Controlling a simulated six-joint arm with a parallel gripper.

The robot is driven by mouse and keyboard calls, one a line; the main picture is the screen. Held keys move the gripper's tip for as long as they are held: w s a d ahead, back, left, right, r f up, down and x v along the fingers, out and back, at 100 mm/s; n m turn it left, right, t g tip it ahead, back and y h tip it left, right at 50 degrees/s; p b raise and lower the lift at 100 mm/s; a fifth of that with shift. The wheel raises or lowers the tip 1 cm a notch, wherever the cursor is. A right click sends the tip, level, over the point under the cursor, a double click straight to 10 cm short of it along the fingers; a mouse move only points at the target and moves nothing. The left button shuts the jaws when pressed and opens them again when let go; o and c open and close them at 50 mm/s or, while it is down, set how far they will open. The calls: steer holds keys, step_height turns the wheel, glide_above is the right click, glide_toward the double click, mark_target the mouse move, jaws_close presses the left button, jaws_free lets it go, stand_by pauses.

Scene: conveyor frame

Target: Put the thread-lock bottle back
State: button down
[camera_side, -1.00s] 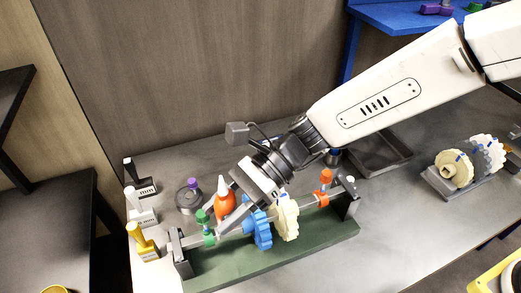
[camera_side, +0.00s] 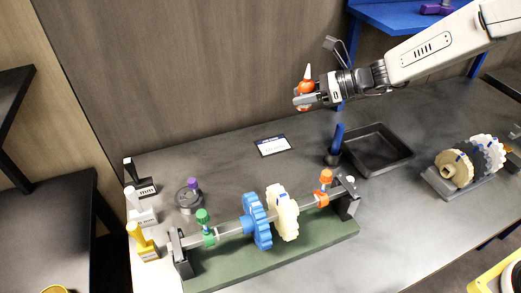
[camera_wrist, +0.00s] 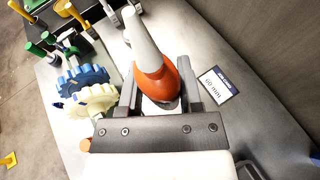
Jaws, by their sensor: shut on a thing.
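The thread-lock bottle (camera_side: 306,88) is orange with a white pointed nozzle. My gripper (camera_side: 304,98) is shut on it and holds it upright, high above the back of the table. In the wrist view the bottle (camera_wrist: 155,80) sits between the two fingers of my gripper (camera_wrist: 160,95), its nozzle pointing away from the palm. The bottle's base is hidden by the gripper. A small dark-edged label card (camera_side: 272,146) lies flat on the table, left of and below the gripper. It also shows in the wrist view (camera_wrist: 218,86), right of the bottle.
A shaft fixture on a green base (camera_side: 300,250) carries a blue gear (camera_side: 257,222), a cream gear (camera_side: 283,213) and green and orange clamps. A black tray (camera_side: 375,150) and a blue-handled tool (camera_side: 337,138) stand right. Several gauges line the left edge. The table around the card is clear.

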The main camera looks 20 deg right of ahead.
steer(key=w+d, duration=0.1)
steer(key=d, duration=0.2)
glide_above(298, 176)
step_height(298, 176, down, 16)
steer(key=shift+s+f+m+t, duration=0.1)
steer(key=shift+f+m+t, duration=0.2)
steer(key=shift+f+t, duration=0.1)
steer(key=shift+f, duration=0.1)
steer(key=shift+f, duration=2.8)
steer(key=shift+f, duration=2.05)
steer(key=shift+f, duration=0.2)
